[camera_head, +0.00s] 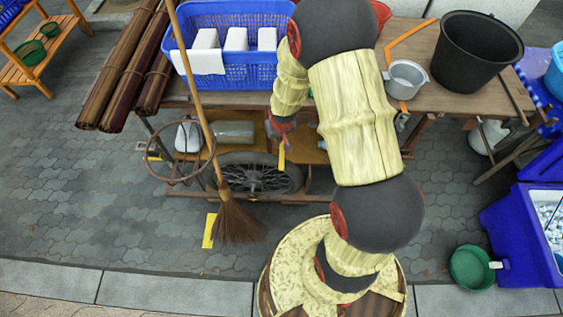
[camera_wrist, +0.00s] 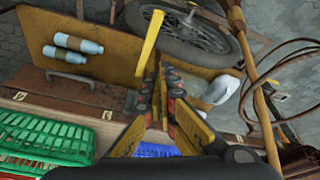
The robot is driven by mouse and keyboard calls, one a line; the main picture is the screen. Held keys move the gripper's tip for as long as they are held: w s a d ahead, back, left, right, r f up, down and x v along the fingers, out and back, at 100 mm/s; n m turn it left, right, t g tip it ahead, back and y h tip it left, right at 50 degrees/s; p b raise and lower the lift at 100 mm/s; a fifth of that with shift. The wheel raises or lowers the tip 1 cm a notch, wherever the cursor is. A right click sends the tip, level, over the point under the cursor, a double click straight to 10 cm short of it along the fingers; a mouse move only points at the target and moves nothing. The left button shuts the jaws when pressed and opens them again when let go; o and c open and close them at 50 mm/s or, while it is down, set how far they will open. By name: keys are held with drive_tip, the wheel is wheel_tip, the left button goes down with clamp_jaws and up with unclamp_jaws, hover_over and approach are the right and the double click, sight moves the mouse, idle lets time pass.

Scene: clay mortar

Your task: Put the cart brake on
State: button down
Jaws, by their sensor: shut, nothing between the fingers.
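The cart (camera_head: 437,62) is a wooden table-topped frame with a spoked wheel (camera_head: 238,178) under it. The wheel also shows at the top of the wrist view (camera_wrist: 195,38). A yellow lever, which looks like the brake (camera_head: 282,157), stands beside the wheel. In the wrist view, the lever (camera_wrist: 149,38) slants just ahead and left of my fingertips. My gripper (camera_head: 281,128) reaches down in front of the cart, close to the lever. In the wrist view my gripper (camera_wrist: 170,80) is shut and empty. I cannot tell whether its tips touch the lever.
A broom (camera_head: 236,220) and a ring hoop (camera_head: 160,178) stand left of my gripper. A blue basket (camera_head: 245,76), a small metal pot (camera_head: 406,80) and a black bucket (camera_head: 474,55) sit on the cart top. Paving in front is mostly clear. A green basin (camera_head: 470,268) lies right.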

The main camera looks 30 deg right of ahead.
approach(282, 163)
drive_tip(key=shift+w+d+f, duration=0.1)
drive_tip(key=shift+w+d, duration=0.05)
drive_tip(key=shift+w, duration=0.15)
drive_tip(key=shift+f, duration=0.15)
drive_tip(key=b+x, duration=0.5)
drive_tip(key=x, duration=0.1)
drive_tip(key=shift+f, duration=0.3)
